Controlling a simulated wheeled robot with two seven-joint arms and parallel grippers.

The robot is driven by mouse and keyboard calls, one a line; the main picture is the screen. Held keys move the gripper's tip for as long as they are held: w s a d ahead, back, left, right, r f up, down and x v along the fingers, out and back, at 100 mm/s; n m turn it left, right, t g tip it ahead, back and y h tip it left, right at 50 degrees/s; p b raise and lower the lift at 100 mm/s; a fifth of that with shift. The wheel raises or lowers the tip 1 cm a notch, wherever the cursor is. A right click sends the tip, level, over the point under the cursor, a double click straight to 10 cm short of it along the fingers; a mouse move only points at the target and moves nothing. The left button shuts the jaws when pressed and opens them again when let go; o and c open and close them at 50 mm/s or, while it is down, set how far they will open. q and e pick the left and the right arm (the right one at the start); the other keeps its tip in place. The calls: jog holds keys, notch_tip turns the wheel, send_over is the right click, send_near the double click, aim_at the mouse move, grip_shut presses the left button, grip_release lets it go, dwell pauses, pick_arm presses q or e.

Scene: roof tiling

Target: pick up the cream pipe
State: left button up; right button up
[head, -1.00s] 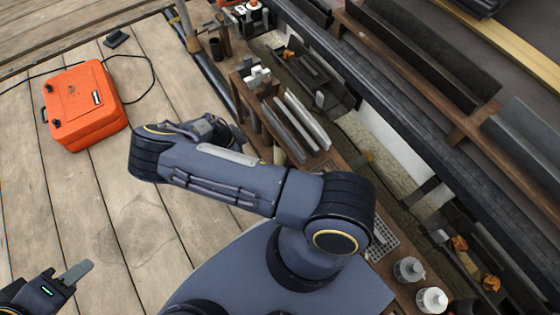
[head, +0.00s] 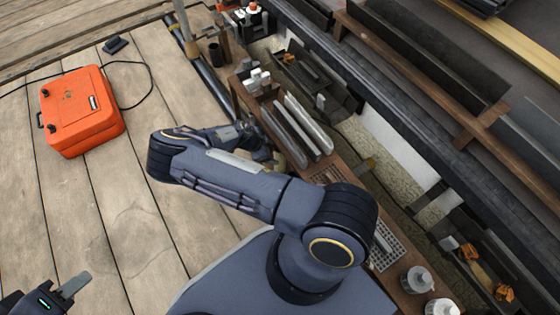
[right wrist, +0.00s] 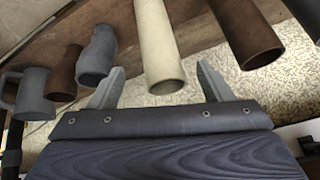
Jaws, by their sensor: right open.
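The cream pipe (right wrist: 158,45) is in the middle of the right wrist view, its open round end facing the camera. My right gripper (right wrist: 162,68) is open, with one finger to the left of the pipe and one to the right. The fingers look apart from the pipe; how deep it sits between them I cannot tell. In the head view my right forearm and wrist hide most of that gripper, and I cannot make out the pipe for sure. My left gripper (head: 72,286) is at the lower left over the planks, apart from everything; its jaw opening is unclear.
In the right wrist view a brown pipe (right wrist: 248,35) stands to the right of the cream one, with another brown pipe (right wrist: 65,72), a grey vessel (right wrist: 98,55) and a grey mug (right wrist: 28,95) to the left. An orange case (head: 82,112) lies on the wooden floor.

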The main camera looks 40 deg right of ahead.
jog(key=shift+s+d+f+b, duration=0.15)
jog(key=shift+d+f+b, duration=0.15)
jog(key=shift+d, duration=0.35)
jog(key=shift+s+d+f+b, duration=0.1)
jog(key=shift+d+f+b, duration=0.15)
jog(key=shift+d, duration=0.4)
jog(key=shift+c, duration=0.2)
jog(key=c, duration=1.3)
jog(key=shift+r, duration=0.1)
jog(key=shift+c, duration=0.2)
